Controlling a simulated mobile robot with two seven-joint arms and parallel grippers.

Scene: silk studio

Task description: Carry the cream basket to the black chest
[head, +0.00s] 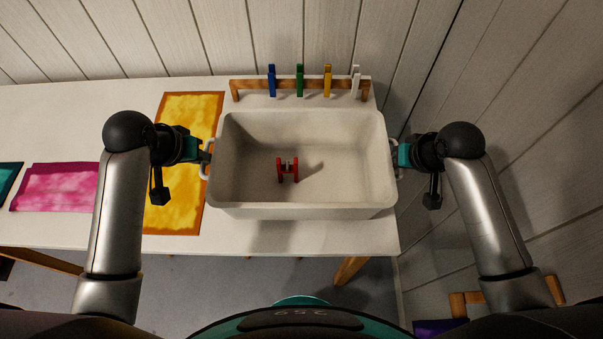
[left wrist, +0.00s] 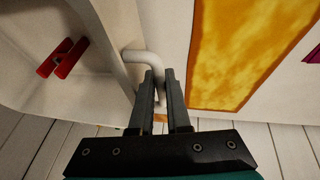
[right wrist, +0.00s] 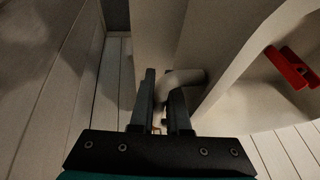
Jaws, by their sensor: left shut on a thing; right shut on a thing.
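The cream basket (head: 300,211) is a deep open tub with a handle on each short side, seen in the head view over the right part of the white table. A small red object (head: 287,169) lies on its floor. My left gripper (head: 204,150) is shut on the left handle, which shows in the left wrist view (left wrist: 143,58). My right gripper (head: 398,155) is shut on the right handle, which shows in the right wrist view (right wrist: 182,78). A shadow lies on the table in front of the basket; I cannot tell how high it is held. No black chest is recognisable.
A wooden rack (head: 250,90) with blue, green, yellow and white pegs stands just behind the basket. A yellow cloth panel (head: 180,215) and a pink one (head: 58,187) lie on the table (head: 60,110) to the left. A plank wall (head: 500,100) is close on the right.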

